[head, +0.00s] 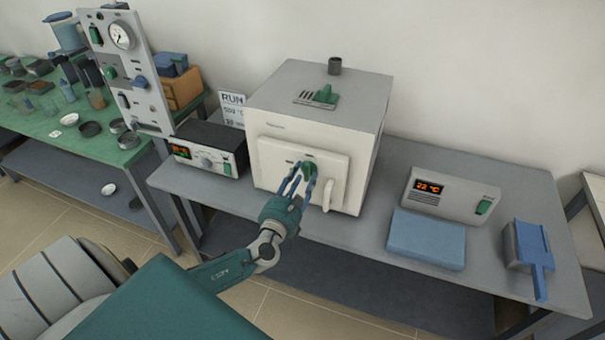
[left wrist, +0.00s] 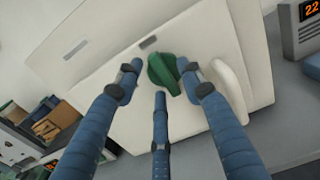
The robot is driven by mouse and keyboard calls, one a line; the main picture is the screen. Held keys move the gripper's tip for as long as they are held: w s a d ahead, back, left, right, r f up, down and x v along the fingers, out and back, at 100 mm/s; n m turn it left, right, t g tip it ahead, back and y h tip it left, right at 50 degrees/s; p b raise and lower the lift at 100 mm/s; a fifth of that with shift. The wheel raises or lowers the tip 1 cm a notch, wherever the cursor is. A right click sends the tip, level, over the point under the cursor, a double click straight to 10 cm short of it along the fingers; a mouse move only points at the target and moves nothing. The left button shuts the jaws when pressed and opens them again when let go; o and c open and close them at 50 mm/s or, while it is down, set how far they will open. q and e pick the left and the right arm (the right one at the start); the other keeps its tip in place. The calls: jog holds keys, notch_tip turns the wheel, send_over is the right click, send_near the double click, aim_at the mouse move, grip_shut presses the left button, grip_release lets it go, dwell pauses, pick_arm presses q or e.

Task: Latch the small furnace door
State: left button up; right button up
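The small furnace (head: 320,110) is a white and grey box on the grey table. Its door (head: 275,160) looks closed, flush with the front. A green latch knob (head: 309,170) sits on the door, and it also shows in the left wrist view (left wrist: 164,72). A white curved handle (head: 328,195) is to the right of the knob. My left gripper (head: 300,178) is at the door, its blue fingers spread around the knob. In the left wrist view the fingers are apart; the right finger is very close to the knob, contact unclear. My right gripper is not in view.
A controller box (head: 208,150) stands left of the furnace, and a 22 °C display unit (head: 450,194) stands right. A blue pad (head: 427,238) and a blue scoop-like tool (head: 530,250) lie on the right. A gauge panel (head: 125,70) rises at the left.

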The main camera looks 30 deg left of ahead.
pick_arm(q)
jog(key=shift+w+a, duration=0.1)
jog(key=shift+w, duration=0.2)
